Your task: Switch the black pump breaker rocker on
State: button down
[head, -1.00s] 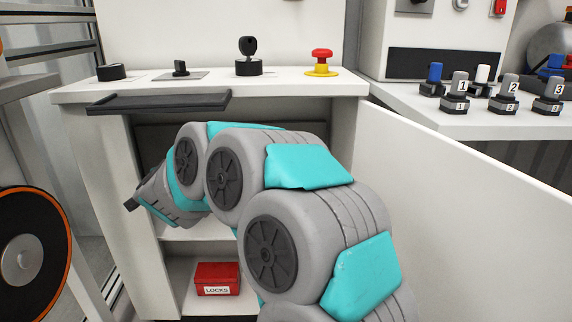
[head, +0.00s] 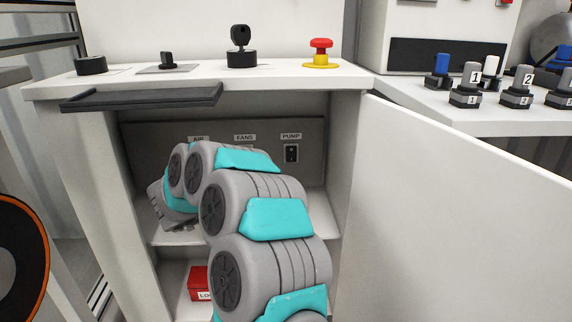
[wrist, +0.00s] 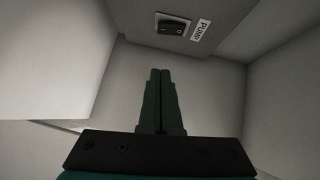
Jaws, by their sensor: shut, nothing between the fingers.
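The black pump breaker rocker (head: 291,153) sits on the grey back panel inside the open cabinet, under the PUMP label (head: 291,136). In the wrist view the rocker (wrist: 171,25) is near the top, beside the PUMP label (wrist: 201,30). My gripper (wrist: 160,72) is shut and empty. Its fingertips appear below the rocker in the wrist view, with a gap between them in the picture. In the head view my fingertips cannot be made out. Which way the rocker is tipped is too small to tell.
AIR (head: 198,139) and FANS (head: 245,138) labels show left of PUMP; my arm hides what is under them. The cabinet's white door (head: 440,200) stands open at right. A red locks box (head: 196,282) is on the lower shelf. A black tray (head: 140,97) juts out above.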

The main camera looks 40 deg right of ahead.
jog(key=shift+d, duration=0.1)
send_near(295, 160)
jog(key=s+d, duration=0.2)
jog(key=d, duration=0.2)
jog(key=shift+w+d+f, duration=0.15)
jog(key=shift+w+d, duration=0.3)
jog(key=shift+w, duration=0.15)
jog(key=shift+w+d+f, duration=0.1)
jog(key=shift+w+d, duration=0.3)
jog(key=shift+w, duration=0.2)
